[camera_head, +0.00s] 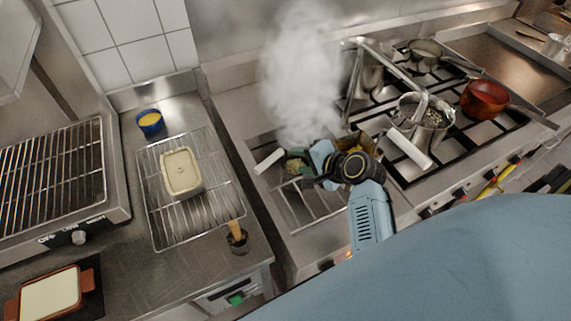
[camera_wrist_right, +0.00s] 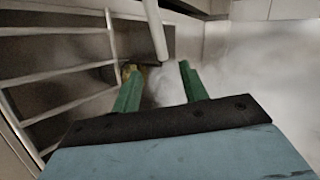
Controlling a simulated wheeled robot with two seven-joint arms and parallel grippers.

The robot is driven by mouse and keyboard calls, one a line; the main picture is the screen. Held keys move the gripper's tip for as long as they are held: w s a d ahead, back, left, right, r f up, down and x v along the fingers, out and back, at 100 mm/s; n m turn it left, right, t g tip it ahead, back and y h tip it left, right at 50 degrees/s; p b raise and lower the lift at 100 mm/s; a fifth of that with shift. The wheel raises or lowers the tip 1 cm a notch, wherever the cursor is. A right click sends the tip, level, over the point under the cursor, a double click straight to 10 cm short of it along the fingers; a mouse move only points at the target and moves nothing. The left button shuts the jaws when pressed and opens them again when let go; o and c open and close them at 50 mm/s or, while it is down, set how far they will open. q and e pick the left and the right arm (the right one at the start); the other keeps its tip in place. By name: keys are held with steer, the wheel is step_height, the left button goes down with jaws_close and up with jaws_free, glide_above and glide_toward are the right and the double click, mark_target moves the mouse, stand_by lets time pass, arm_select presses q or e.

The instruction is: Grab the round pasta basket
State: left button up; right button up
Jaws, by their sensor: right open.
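My right gripper (camera_head: 292,163) reaches over the steaming cooker well at the centre. Its green fingers are apart, and they also show in the right wrist view (camera_wrist_right: 158,85). A white basket handle (camera_head: 268,161) lies just left of the fingers. In the wrist view a white handle (camera_wrist_right: 155,30) stands beyond the fingertips, in line with the gap between them. The basket is mostly hidden by my gripper and steam, so I cannot tell its shape. Something yellowish (camera_head: 356,149) shows behind my wrist. My left gripper is not in view.
Wire racks (camera_head: 305,207) lie across the cooker well. To the right, a steel pot (camera_head: 432,117), another white handle (camera_head: 409,149) and a red-brown pan (camera_head: 484,98) are on the stove. To the left is a counter with a rack and a tray (camera_head: 181,171). Steam blurs the back.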

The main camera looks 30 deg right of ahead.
mark_target(277, 157)
steer(key=x, duration=0.7)
steer(key=shift+f, duration=0.1)
steer(key=shift+a, duration=0.1)
steer(key=shift+w+a+f, duration=0.15)
steer(key=shift+w+f, duration=0.2)
steer(key=shift+w, duration=0.15)
steer(key=x, duration=0.3)
steer(key=shift+w+b, duration=0.15)
steer(key=shift+b, duration=0.25)
steer(key=shift+w+a+f, duration=0.1)
steer(key=shift+w+f, duration=0.05)
steer(key=shift+w, duration=0.05)
jaws_close()
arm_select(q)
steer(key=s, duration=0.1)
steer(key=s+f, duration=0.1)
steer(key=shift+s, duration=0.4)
arm_select(e)
steer(key=shift+w, duration=0.1)
